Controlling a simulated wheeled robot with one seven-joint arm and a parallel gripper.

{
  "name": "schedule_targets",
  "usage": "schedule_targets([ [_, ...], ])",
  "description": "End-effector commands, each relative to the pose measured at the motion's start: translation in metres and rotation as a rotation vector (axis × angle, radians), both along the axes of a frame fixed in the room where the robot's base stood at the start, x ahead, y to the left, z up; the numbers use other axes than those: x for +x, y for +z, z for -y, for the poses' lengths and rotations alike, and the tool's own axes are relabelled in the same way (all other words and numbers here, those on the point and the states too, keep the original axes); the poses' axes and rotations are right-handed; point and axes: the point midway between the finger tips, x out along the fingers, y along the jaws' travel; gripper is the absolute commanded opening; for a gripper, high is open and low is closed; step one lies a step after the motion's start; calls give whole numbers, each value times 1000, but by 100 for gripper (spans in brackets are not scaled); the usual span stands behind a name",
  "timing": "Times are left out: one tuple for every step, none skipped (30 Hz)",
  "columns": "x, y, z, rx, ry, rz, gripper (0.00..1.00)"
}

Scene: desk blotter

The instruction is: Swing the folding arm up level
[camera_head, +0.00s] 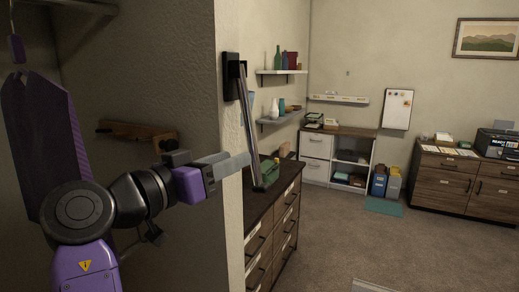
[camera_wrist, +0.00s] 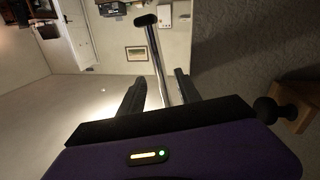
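The folding arm (camera_head: 247,120) is a slim grey metal bar hanging steeply down from a black mount (camera_head: 232,76) on the wall's end, with a dark lower tip over the dresser. My gripper (camera_head: 240,161) reaches in from the left, its fingertips beside the bar's lower half. In the wrist view, my gripper (camera_wrist: 160,80) has its two dark fingers apart. The folding arm (camera_wrist: 156,62) runs lengthwise through the gap between them, with its black end (camera_wrist: 146,20) beyond the tips. Gaps show beside the bar; contact with either finger is unclear.
The wall edge (camera_head: 228,220) stands close beside my wrist. A dark-topped dresser (camera_head: 265,228) with a green item is below the bar. Shelves (camera_head: 280,117) with vases are behind. A wooden wall rack (camera_head: 135,130) is at left. The carpet (camera_head: 350,240) is open at right.

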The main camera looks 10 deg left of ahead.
Motion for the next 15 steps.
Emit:
schedule_targets([
  [4,1,3,0,-2,-2,40],
  [7,1,5,-1,-2,-2,40],
  [12,1,8,-1,-2,-2,40],
  [16,1,11,-1,-2,-2,40],
  [20,1,13,-2,-2,-3,40],
  [26,2,17,-2,-2,-2,40],
  [30,1,19,-2,-2,-3,40],
  [34,1,22,-2,-2,-3,40],
  [39,1,24,-2,-1,-2,40],
  [43,1,27,-2,-1,-3,40],
  [46,1,29,-2,-1,-3,40],
  [50,1,31,-2,-1,-2,40],
  [53,0,33,-2,-1,-2,40],
  [56,0,34,-3,-1,-3,40],
  [58,0,36,-3,0,-3,40],
])
